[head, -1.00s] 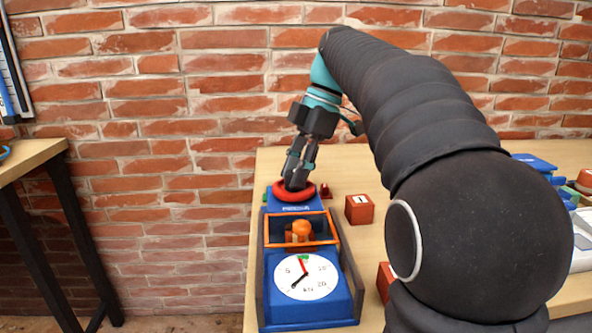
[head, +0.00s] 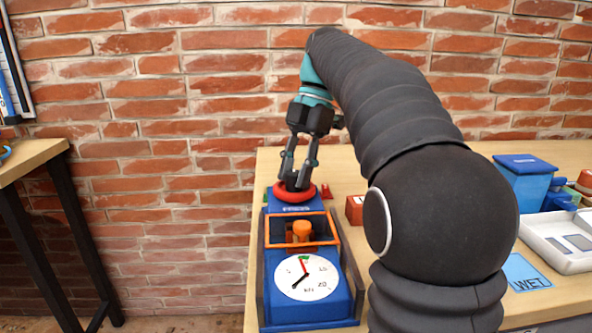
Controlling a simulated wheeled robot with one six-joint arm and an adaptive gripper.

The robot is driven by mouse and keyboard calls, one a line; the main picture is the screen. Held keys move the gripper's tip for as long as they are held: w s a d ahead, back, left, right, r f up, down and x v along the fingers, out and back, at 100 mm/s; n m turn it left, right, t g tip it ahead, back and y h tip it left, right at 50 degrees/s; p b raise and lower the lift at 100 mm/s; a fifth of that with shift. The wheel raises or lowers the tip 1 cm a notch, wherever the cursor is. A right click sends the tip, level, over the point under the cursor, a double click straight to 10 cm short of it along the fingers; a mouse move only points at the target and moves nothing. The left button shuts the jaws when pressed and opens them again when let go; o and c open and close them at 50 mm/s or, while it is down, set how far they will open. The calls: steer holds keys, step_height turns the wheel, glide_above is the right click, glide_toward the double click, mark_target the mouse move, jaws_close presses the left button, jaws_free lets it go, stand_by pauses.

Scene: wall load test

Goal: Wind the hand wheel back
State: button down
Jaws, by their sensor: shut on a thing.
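The red hand wheel (head: 292,194) lies flat on the far end of the blue load-test rig (head: 305,311) on the table. My gripper (head: 296,184) points down from above and is shut on the wheel; its fingertips hide part of the wheel. Nearer in the rig, an orange frame (head: 300,246) surrounds an orange cylinder-topped piece (head: 301,230). At the near end, a white round dial (head: 306,277) has a black hand toward the lower left, a red hand near the top and a green mark at the top.
A red block (head: 354,210) stands right of the rig, partly hidden by my arm. At the right are a blue bin (head: 525,182), a white tray (head: 560,240) and a blue card marked WET (head: 526,272). Another table (head: 30,160) stands at the left.

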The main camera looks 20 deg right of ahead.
steer(key=c, duration=0.8)
jaws_free()
